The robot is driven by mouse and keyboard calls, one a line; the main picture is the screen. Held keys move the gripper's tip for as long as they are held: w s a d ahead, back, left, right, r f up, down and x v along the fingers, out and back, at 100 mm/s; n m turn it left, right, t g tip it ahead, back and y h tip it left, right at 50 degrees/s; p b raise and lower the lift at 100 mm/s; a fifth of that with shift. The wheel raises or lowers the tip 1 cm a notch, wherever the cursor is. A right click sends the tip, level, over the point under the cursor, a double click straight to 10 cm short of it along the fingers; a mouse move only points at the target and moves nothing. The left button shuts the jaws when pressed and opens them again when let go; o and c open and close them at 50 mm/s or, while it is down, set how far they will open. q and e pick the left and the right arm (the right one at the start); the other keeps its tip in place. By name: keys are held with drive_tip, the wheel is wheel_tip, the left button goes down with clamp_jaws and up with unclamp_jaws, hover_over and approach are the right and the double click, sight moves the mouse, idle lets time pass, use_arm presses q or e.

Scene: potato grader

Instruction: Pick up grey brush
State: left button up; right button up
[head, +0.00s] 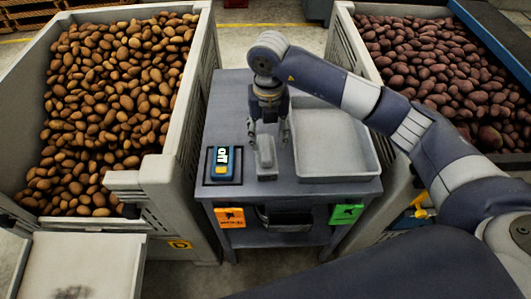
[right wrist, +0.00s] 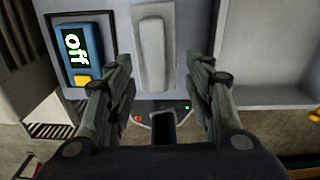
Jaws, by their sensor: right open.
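The grey brush (head: 266,154) is a light grey, rounded oblong block standing on the small grey table (head: 225,115), between the blue device and the white tray. It also shows in the right wrist view (right wrist: 153,55), ahead of and between the fingers. My right gripper (head: 269,137) is open and points down over the brush, with a finger to each side. In the right wrist view the open right gripper (right wrist: 162,75) has a clear gap on both sides of the brush. I cannot tell whether the fingers touch it. My left gripper is not in view.
A blue device (head: 223,163) reading "off" lies left of the brush. An empty white tray (head: 335,165) lies right of it. Large potato crates stand left (head: 203,65) and right (head: 342,50). Orange (head: 231,217) and green (head: 346,214) tags hang on the table front.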

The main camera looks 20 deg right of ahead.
sight(265, 146)
drive_tip(key=f, duration=0.1)
drive_tip(key=f+p, duration=0.1)
drive_tip(key=f, duration=0.1)
drive_tip(key=shift+w+a+f+p, duration=0.2)
drive_tip(key=shift+w+a+p, duration=0.05)
drive_tip(key=shift+p, duration=0.15)
wheel_tip(265, 146, down, 2)
drive_tip(key=shift+f, duration=0.1)
clamp_jaws()
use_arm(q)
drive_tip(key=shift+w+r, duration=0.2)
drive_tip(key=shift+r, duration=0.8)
